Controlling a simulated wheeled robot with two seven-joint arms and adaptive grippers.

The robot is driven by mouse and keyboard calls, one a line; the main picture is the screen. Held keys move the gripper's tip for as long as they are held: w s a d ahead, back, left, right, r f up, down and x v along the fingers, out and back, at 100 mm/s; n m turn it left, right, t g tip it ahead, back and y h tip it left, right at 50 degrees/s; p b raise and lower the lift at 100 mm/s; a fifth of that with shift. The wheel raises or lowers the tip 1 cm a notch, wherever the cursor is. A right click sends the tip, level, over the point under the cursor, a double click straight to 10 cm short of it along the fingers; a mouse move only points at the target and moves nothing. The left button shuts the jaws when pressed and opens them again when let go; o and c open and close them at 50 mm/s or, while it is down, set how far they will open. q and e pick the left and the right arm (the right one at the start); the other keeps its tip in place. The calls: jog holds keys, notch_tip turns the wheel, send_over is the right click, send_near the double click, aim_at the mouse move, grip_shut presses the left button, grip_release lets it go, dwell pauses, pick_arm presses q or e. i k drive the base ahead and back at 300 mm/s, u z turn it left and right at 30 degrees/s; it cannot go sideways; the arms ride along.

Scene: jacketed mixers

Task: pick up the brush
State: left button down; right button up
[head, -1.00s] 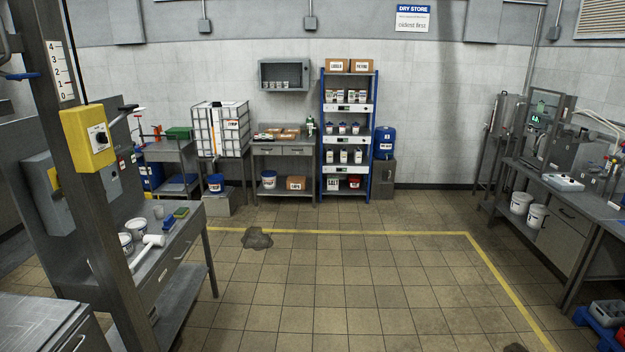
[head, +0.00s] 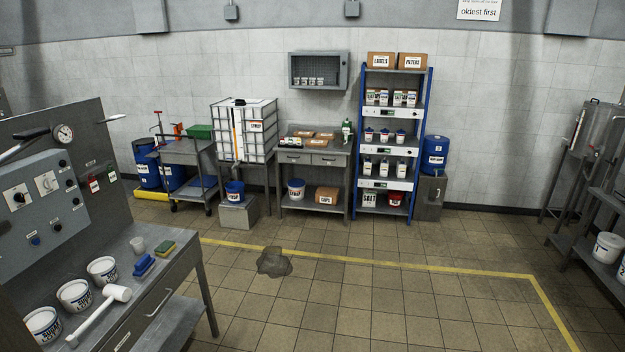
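A small blue block-shaped item (head: 143,266), which looks like the brush, lies on the grey bench (head: 187,266) at the left, near its right end. It is too small to make out bristles for certain. A yellow and green sponge (head: 165,248) lies just behind it to the right. A small pale cup (head: 137,245) stands behind it to the left. Neither of my grippers shows in the head view.
A white mallet (head: 98,316) and several white tubs (head: 74,296) are on the same bench, left of the blue item. A control panel (head: 42,208) stands behind them. A dark puddle (head: 273,262) lies on the floor. The tiled floor (head: 400,315) is otherwise open.

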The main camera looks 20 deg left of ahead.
aim_at(145, 264)
jog(key=u, duration=0.15)
jog(key=i, duration=1.85)
jog(key=u, duration=1)
jog(key=i, duration=1)
jog(key=u, duration=1.85)
jog(key=i, duration=0.85)
jog(key=u, duration=0.65)
